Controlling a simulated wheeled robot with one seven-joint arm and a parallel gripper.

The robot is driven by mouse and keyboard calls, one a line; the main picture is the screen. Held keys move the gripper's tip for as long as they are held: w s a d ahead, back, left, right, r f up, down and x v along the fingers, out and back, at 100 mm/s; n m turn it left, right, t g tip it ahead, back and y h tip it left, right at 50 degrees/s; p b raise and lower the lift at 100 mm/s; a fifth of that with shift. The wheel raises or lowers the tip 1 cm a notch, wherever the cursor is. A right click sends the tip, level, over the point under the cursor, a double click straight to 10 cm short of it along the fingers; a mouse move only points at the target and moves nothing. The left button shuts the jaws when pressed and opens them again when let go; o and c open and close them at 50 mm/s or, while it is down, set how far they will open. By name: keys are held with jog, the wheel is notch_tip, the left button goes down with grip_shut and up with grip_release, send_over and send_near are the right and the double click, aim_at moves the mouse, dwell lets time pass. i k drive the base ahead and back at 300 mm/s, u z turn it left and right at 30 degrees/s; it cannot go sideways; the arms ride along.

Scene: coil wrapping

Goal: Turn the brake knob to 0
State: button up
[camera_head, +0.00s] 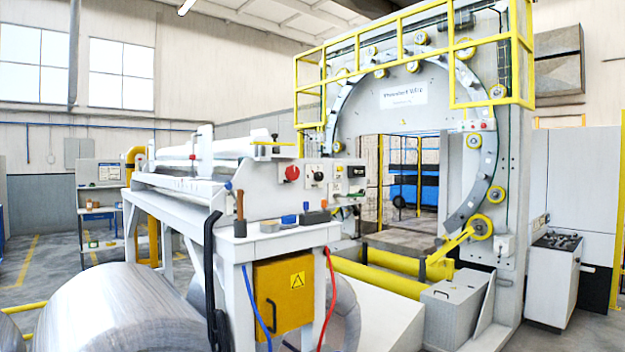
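A grey control panel (270,187) faces me on the end of the white machine at the centre. It carries a large red knob or button (291,173), a black knob (318,176) to its right, and small dark controls (356,171) further right. I cannot tell which of these is the brake knob. Any markings and the knob's setting are too small to read. My gripper is not in view.
A ledge below the panel holds a wooden-handled tool (240,213) and small blocks (316,216). A yellow box (284,295) with a warning sign sits under it. A large metal coil (118,310) lies at lower left. The ring-shaped wrapping machine (470,240) stands behind.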

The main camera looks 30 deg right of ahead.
aim_at(318, 176)
jog(key=z, duration=2.1)
jog(key=i, duration=4.5)
jog(key=u, duration=5.15)
